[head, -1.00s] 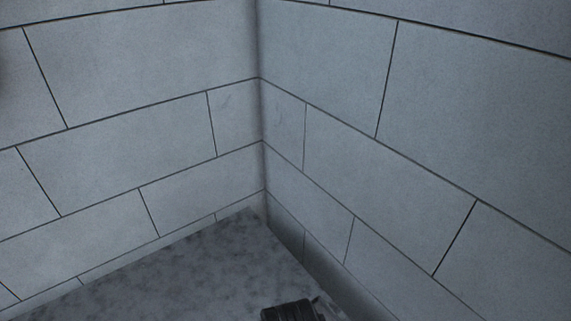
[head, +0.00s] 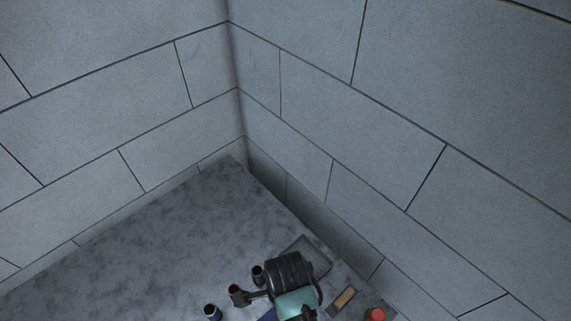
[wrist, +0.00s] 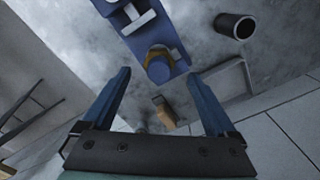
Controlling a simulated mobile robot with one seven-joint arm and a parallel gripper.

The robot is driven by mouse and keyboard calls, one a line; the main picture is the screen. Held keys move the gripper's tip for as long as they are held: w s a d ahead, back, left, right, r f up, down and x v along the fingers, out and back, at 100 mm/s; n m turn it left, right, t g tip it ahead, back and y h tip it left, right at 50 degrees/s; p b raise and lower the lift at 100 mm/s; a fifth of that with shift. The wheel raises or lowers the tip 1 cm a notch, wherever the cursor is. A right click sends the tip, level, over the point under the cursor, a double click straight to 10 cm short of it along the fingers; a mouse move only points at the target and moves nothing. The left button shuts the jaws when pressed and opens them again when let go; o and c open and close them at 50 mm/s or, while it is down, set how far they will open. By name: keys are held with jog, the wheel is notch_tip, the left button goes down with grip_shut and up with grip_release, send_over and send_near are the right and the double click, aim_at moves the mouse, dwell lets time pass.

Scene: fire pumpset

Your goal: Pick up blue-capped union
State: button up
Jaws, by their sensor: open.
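In the wrist view my gripper (wrist: 160,90) is open, with its two blue fingers wide apart and nothing between their tips. Ahead of it, at the top, is a blue assembly (wrist: 178,60) with pale parts and a round blue end (wrist: 158,70) in a tan collar. I cannot tell if that end is the blue-capped union. In the head view a small dark fitting (head: 212,312) with a bluish lower part stands at the bottom edge, partly cut off. I cannot make out my gripper's fingers in the head view.
A dark open-ended cylinder (wrist: 236,26) lies at upper right in the wrist view, near a grey tray (wrist: 241,70). A tan block (head: 345,298) and a red-topped piece (head: 376,315) are at lower right in the head view. Walls meet behind; the left floor is clear.

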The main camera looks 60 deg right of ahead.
jog(key=shift+f+p, duration=0.45)
jog(key=shift+f, duration=1.75)
grip_shut()
jog(key=shift+r, duration=0.1)
